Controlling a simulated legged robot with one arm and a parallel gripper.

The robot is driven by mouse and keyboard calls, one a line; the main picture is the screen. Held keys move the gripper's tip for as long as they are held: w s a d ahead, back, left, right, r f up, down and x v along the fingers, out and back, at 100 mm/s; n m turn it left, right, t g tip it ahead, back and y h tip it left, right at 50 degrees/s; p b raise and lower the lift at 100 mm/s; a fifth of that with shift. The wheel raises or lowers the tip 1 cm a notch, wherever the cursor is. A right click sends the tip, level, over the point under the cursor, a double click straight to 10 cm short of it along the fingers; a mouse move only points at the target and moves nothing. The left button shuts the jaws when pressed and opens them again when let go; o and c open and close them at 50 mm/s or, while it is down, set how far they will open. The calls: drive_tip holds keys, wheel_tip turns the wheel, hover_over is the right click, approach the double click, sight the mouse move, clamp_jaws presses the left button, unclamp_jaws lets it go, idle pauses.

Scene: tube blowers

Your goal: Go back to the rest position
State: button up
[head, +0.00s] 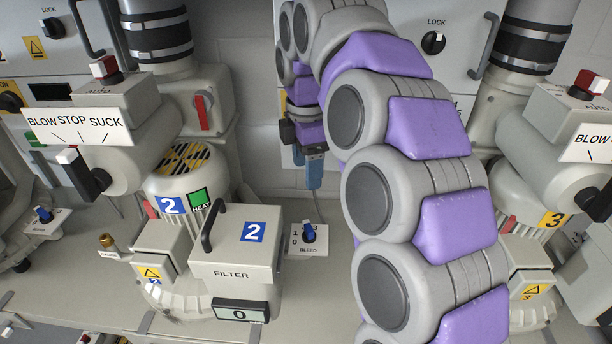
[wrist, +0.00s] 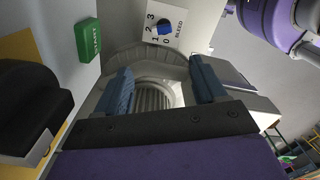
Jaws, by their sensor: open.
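My gripper (head: 313,172) hangs from my purple and grey arm in the upper middle of the head view, in front of the pale back wall and above the blue bleed knob (head: 309,233) beside filter box 2. In the wrist view my gripper (wrist: 164,88) has its two blue fingers wide apart, with nothing held between them. Behind the fingers is a grey ribbed round part. A bleed plate with a blue knob (wrist: 165,28) lies beyond them at the top. In the head view the arm hides part of the wall and the equipment behind it.
Blower 2's filter box (head: 238,260) stands left of the arm, with a blow/stop/suck selector (head: 85,175) further left. Blower 3 (head: 525,265) is close on the arm's right. The wrist view shows a green START button (wrist: 88,40) and a black part (wrist: 30,105) at left.

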drive_tip(key=shift+r, duration=0.4)
drive_tip(key=s+d+f+m+b, duration=0.5)
drive_tip(key=s+f+m+b, duration=0.2)
drive_tip(key=s+f, duration=0.4)
drive_tip(key=s+d+f+m+g+b, duration=0.1)
drive_tip(key=s+d+f+m+b, duration=0.4)
drive_tip(key=s+f, duration=0.6)
drive_tip(key=s+d+f+m+b, duration=0.5)
drive_tip(key=s+f+m+b, duration=0.3)
drive_tip(key=f, duration=0.8)
drive_tip(key=s+m, duration=0.2)
drive_tip(key=s, duration=0.1)
drive_tip(key=shift+s+d+g+b, duration=0.15)
drive_tip(key=shift+s+g+b, duration=0.05)
drive_tip(key=shift+g+b, duration=0.2)
